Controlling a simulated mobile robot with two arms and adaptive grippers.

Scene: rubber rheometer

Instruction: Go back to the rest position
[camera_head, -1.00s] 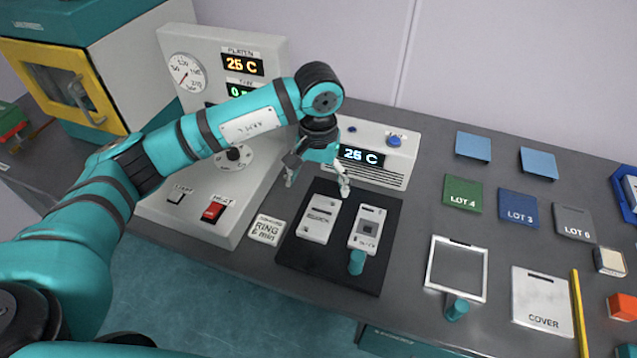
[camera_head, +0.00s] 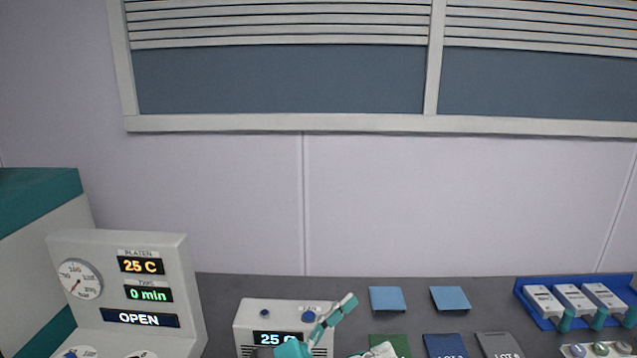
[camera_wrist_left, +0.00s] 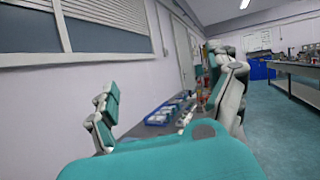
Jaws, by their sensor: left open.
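My left gripper (camera_head: 358,328) shows at the bottom edge of the head view, in front of the small 25 C unit (camera_head: 285,318) and the bench. Part of it is cut off by the frame. In the left wrist view its two fingers stand wide apart on either side of the gripper (camera_wrist_left: 165,85), with nothing between them. Only wall, bench and room show beyond. My right gripper is not in view.
A press panel (camera_head: 130,265) reading 25 C, 0 min and OPEN stands at left. Blue pads (camera_head: 388,299), lot plates (camera_head: 445,345) and a blue tray (camera_head: 522,288) of white cartridges lie at right. Another bench (camera_wrist_left: 292,72) stands across the floor.

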